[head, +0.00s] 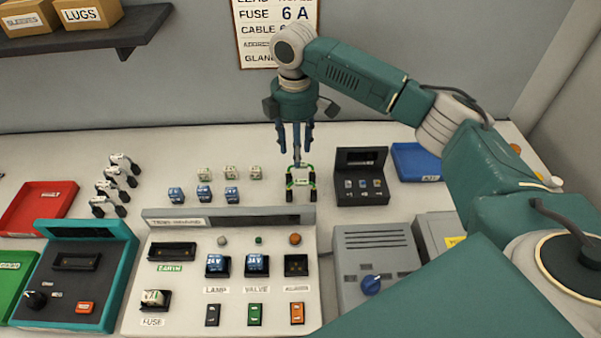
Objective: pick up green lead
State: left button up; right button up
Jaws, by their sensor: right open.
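The green lead (300,177) lies on the bench behind the back edge of the test panel, a small pale piece with green around it. My right gripper (301,185) points straight down over it, with its dark fingertips at either side of the lead. The jaws are open, and I cannot tell whether they touch it. The fingers hide part of the lead. My left gripper is not in view.
Several small blue and pale blocks sit left of the gripper. A blue tray (408,160) lies farther right. Bare bench (220,145) shows behind the blocks.

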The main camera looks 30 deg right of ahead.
jog(key=shift+w+d+f+p, duration=0.1)
jog(key=shift+f+p, duration=0.2)
jog(key=shift+f, duration=0.4)
notch_tip(320, 180, down, 4)
jog(key=shift+r+p, duration=0.2)
jog(key=shift+p, duration=0.55)
jog(key=shift+f, duration=0.3)
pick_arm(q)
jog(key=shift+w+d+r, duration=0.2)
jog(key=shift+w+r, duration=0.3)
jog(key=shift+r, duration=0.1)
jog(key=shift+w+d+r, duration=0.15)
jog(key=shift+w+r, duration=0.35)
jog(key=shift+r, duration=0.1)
pick_arm(e)
jog(key=shift+f, duration=0.15)
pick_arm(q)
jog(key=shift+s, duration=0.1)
pick_arm(e)
jog(key=shift+c, duration=0.5)
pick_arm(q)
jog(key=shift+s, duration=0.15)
pick_arm(e)
grip_shut()
